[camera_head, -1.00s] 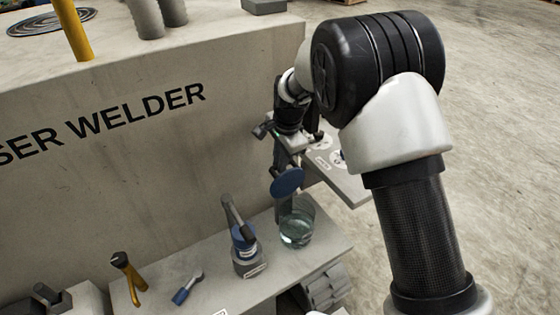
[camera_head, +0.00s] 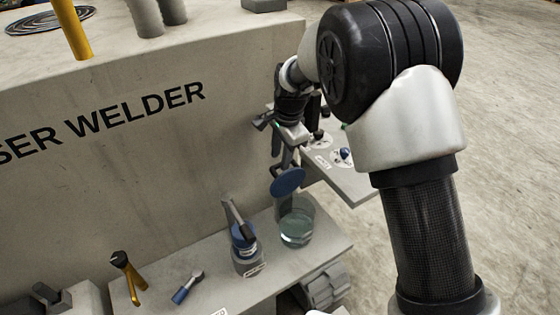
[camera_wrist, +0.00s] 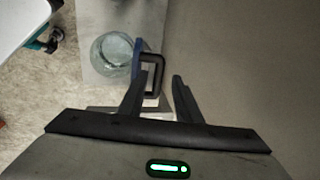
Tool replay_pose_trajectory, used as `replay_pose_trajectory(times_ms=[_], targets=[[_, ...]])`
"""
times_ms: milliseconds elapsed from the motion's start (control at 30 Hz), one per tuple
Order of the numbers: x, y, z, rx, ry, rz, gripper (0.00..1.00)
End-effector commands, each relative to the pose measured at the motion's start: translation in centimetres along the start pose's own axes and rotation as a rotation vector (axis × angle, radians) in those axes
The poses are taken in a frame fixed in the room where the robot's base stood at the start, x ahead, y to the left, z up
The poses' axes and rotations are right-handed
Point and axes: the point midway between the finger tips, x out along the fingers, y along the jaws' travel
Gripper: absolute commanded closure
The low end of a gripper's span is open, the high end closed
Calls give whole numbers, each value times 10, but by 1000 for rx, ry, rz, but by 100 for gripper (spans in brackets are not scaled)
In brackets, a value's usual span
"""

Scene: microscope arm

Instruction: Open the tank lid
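The clear glass tank (camera_head: 297,226) holds pale liquid and stands near the right end of the ledge. Its round blue lid (camera_head: 288,182) is raised and steeply tilted above the rim. In the wrist view the tank (camera_wrist: 110,52) is at upper left, with the lid (camera_wrist: 138,58) edge-on at its right side. A dark loop handle (camera_wrist: 159,62) is beside the lid. My gripper (camera_wrist: 161,76) is open, its left fingertip close to or overlapping the handle; contact is unclear. In the head view my gripper (camera_head: 281,154) is just above the lid, partly hidden.
A blue-and-grey device with a dark lever (camera_head: 244,245) stands left of the tank. A blue-handled tool (camera_head: 186,288) and a yellow-and-black tool (camera_head: 128,277) are farther left. The welder wall (camera_head: 110,180) rises behind. A grey side shelf (camera_head: 345,180) is at right.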

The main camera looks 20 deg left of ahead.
Motion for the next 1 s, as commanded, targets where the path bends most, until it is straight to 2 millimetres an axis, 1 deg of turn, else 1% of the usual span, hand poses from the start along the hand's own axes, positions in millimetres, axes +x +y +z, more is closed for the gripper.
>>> replay_pose_trajectory(times_ms=[33,300,400,500,600,700,800,1000], targets=[[-13,-2,0,-1,2,-6,69],[-81,-1,0,0,1,-4,69],[-103,0,0,0,1,-2,69],[-121,0,0,0,1,-1,69],[-135,0,0,0,0,-1,69],[-142,1,0,0,-1,2,69],[-146,1,0,0,-1,3,69],[-146,1,0,0,-1,3,69]])
